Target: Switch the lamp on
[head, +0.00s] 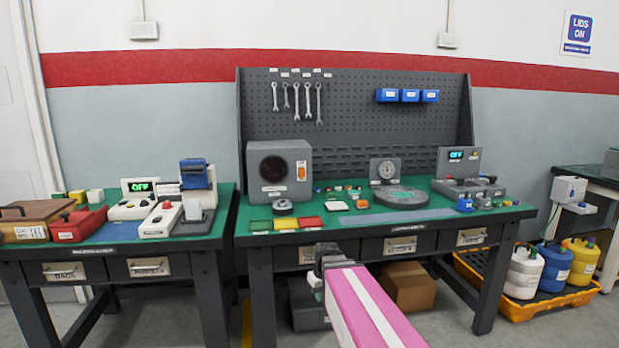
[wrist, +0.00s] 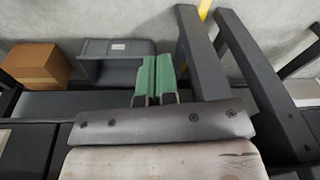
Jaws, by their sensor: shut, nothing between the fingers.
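No thing in view is plainly a lamp, and I cannot tell which one it is. A grey box (head: 280,172) with a round dark front and an orange switch (head: 301,171) stands at the left of the middle bench. My gripper (head: 327,252) is in front of that bench's drawers, below the top and apart from the things on it. In the wrist view its green fingers (wrist: 155,78) are together and empty. Its fingertips are hard to make out in the head view.
The left bench (head: 188,243) has another OFF display (head: 140,187). A cardboard box (head: 408,287) and a grey bin (wrist: 117,62) are under the middle bench.

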